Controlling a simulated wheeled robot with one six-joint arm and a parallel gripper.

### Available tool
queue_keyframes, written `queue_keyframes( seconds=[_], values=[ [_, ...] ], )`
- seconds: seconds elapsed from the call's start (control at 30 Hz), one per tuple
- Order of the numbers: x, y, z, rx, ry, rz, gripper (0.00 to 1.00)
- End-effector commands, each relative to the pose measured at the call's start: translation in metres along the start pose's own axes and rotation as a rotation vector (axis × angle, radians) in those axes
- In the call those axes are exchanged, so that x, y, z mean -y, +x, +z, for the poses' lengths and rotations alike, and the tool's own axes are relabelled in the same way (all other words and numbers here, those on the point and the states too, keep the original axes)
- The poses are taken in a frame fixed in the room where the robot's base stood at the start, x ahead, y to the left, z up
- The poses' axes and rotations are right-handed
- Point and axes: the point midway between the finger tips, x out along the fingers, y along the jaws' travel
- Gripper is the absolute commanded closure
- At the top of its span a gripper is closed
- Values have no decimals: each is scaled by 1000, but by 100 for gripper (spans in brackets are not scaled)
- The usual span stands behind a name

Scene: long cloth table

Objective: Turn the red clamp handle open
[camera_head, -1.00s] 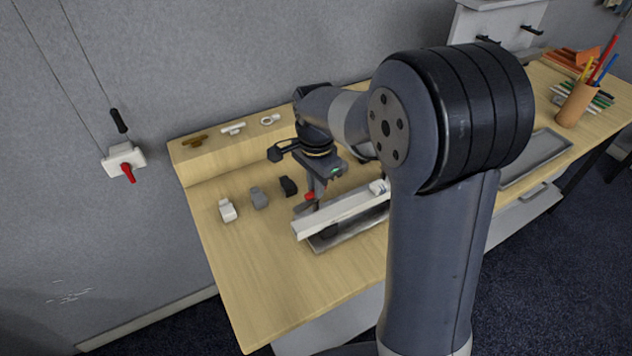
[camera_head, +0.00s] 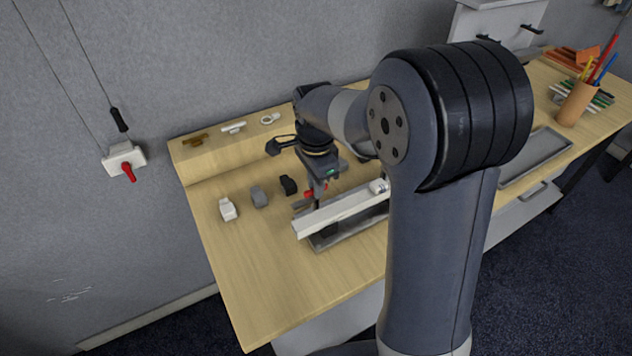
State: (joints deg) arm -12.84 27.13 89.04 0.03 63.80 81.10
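A red handle (camera_head: 308,194) shows at the near side of my gripper (camera_head: 318,192), just behind a long white bar (camera_head: 340,210). Red shows on both sides of the dark gripper finger, which hides the middle of it. My gripper points down over the handle and appears to be at or touching it. The fingertips are too small and covered to tell whether they are open or shut. Another red lever (camera_head: 128,172) hangs down from a white box (camera_head: 122,158) on the wall at left, away from my gripper.
The white bar lies over a grey tray (camera_head: 326,243). A wooden ledge (camera_head: 225,150) at the back holds small fittings. My arm hides the table's middle. The front left tabletop is clear.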

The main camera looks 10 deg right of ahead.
Motion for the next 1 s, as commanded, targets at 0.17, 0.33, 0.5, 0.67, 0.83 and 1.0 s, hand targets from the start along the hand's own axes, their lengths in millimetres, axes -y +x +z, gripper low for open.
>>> queue_keyframes(
  seconds=[0.17, 0.33, 0.5, 0.67, 0.83, 1.0],
  values=[
    [0, 0, 0, 0, -1, 0, 70],
    [0, 0, 0, 0, -2, 0, 67],
    [0, -4, 0, -1, -2, -2, 67],
    [1, -26, 0, -1, -2, -5, 67],
    [1, -61, 0, -1, -2, -6, 67],
    [1, -90, 0, -1, -2, -3, 67]
  ],
)
